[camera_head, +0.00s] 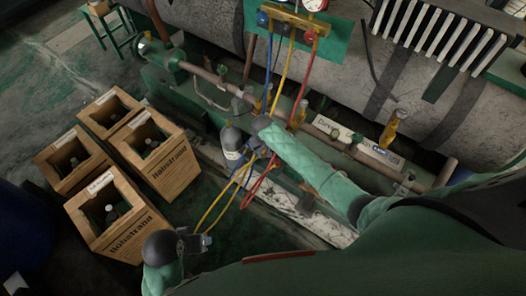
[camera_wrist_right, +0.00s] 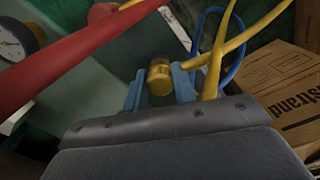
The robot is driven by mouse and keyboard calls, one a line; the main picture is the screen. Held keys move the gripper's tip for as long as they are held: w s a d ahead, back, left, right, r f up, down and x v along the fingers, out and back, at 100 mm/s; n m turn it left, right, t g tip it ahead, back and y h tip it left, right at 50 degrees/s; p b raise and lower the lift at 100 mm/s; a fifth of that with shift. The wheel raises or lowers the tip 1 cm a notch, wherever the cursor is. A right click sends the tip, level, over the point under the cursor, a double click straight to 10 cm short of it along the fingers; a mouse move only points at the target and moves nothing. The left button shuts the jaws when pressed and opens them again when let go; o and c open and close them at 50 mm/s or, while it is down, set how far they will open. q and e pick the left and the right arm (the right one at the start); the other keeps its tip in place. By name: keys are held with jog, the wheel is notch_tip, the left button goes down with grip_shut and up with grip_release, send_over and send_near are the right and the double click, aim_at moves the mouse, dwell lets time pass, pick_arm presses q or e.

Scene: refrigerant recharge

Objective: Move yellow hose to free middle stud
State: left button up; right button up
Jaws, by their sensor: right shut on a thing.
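The yellow hose (camera_head: 284,70) hangs from the gauge manifold (camera_head: 290,20) and passes behind my right gripper (camera_head: 257,150). Yellow hose loops (camera_head: 228,195) show below that gripper, and yellow hose (camera_wrist_right: 222,50) crosses the right wrist view. There my right gripper (camera_wrist_right: 160,84) has its blue fingers shut on a brass-yellow fitting (camera_wrist_right: 160,72). I cannot make out the middle stud.
A grey cylinder (camera_head: 232,140) stands beside my right gripper. A red hose (camera_head: 298,102) hangs close by, and a blue hose (camera_wrist_right: 232,68) curves near the yellow one. Several wooden crates with bottles, one nearest (camera_head: 118,225), stand left. A pipe (camera_head: 325,138) runs along the machine.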

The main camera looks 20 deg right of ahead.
pick_arm(q)
jog(key=shift+f, duration=0.2)
pick_arm(e)
jog(key=shift+f, duration=0.55)
jog(key=o, duration=1)
pick_arm(q)
jog(key=shift+s+a+r+g+y+b, duration=0.1)
jog(key=shift+s+a+g+y+b, duration=0.15)
jog(key=shift+a, duration=0.35)
jog(key=shift+s+a+r+g+y+b, duration=0.15)
jog(key=shift+s+a+b, duration=0.15)
jog(key=shift+a, duration=0.3)
pick_arm(e)
notch_tip(320, 180, up, 8)
jog(key=shift+f, duration=0.1)
